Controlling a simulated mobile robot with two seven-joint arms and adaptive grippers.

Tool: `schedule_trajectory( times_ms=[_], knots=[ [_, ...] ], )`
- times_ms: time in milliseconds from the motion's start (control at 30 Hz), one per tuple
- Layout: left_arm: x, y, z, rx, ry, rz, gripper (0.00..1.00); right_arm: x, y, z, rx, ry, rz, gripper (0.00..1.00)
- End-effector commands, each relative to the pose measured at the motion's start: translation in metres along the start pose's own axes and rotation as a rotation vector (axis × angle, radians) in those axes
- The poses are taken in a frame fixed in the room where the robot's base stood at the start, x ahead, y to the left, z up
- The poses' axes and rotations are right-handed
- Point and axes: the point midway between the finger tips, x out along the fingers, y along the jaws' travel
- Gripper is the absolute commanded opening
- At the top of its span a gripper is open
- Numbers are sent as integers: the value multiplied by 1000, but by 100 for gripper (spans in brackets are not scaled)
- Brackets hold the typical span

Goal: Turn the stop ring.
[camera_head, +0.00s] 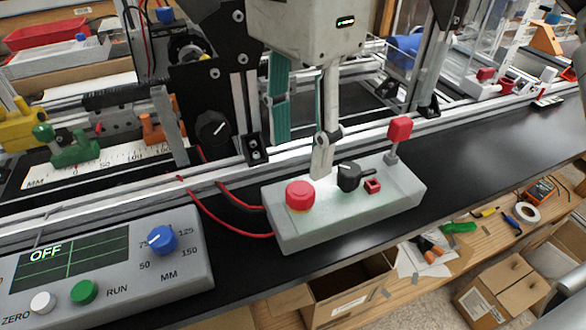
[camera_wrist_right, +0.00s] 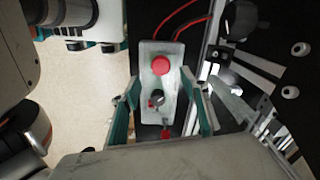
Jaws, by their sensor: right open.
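A red mushroom button (camera_head: 300,194) with a yellowish ring under its head sits on the grey control box (camera_head: 350,228); I cannot tell for sure that this is the stop ring. It also shows in the right wrist view (camera_wrist_right: 161,65). My right gripper (camera_head: 302,155) is open and points down over the box, behind the button in the head view. In the wrist view its teal-padded fingers (camera_wrist_right: 161,88) lie either side of the box, with nothing held. What looks like part of my left gripper (camera_wrist_right: 92,45) shows there; its jaws are unclear.
A black knob (camera_head: 349,177), a small red switch (camera_head: 373,186) and a red-topped post (camera_head: 399,130) stand beside the button. Red wires (camera_head: 220,217) leave the box. A display panel (camera_head: 178,287) reads OFF.

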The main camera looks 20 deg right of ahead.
Motion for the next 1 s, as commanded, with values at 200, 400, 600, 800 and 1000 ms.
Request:
schedule_trajectory(
  times_ms=[200, 400, 600, 800, 1000],
  knots=[
    [1, 3, 6, -3, -9, 4, 44, 20, 0, -5, 4, 14, 1, 45],
    [3, 6, 8, -6, -9, 12, 44, 53, 0, -5, 5, 11, 3, 45],
    [6, 4, -2, -1, 14, 11, 44, 72, 0, -5, 5, 11, -1, 45],
    [6, 3, -6, 0, 20, 11, 44, 76, 0, -5, 7, 12, -5, 45],
    [5, 4, -5, -1, 18, 12, 44, 75, 0, -4, 6, 12, -6, 40]
  ],
)
